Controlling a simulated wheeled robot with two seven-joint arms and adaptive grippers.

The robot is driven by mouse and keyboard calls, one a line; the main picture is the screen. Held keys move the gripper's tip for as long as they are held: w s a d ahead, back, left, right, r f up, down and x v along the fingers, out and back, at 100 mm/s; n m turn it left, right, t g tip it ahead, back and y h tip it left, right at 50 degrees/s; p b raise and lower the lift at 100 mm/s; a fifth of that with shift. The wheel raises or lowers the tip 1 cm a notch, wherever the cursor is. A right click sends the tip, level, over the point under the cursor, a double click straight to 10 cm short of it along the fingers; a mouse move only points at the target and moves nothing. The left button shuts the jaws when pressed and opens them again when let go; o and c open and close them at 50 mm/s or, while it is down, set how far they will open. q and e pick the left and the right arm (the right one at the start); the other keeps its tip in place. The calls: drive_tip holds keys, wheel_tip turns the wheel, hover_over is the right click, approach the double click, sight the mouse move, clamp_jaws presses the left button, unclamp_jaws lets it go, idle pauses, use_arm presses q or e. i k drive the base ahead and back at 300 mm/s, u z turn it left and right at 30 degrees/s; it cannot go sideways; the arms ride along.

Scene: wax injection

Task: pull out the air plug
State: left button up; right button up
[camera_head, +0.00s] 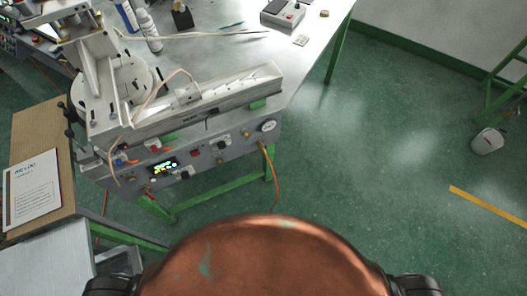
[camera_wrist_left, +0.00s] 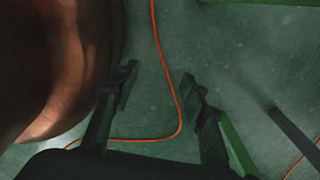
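The wax injection machine (camera_head: 200,150) stands at the table's front edge in the head view. An orange air hose (camera_head: 271,172) hangs from a small brass-coloured fitting, seemingly the air plug (camera_head: 260,145), at the right end of the control panel, below the round gauge (camera_head: 267,126). In the left wrist view, my left gripper (camera_wrist_left: 160,88) is open and empty, pointing over the green floor. An orange hose (camera_wrist_left: 170,80) runs down the picture between its fingertips, apparently farther off, and curves left below. The plug cannot be made out there. My right gripper is not in view.
The metal table (camera_head: 225,50) holds bottles (camera_head: 148,30) and a grey device (camera_head: 283,12). A brown board (camera_head: 40,130) with a paper sheet (camera_head: 32,190) lies at left. Green table legs (camera_head: 270,172) stand under the machine. The floor at right is mostly clear.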

sight(262, 150)
drive_tip(key=u, duration=2.9)
drive_tip(key=k, duration=1.95)
drive_tip(key=z, duration=2.55)
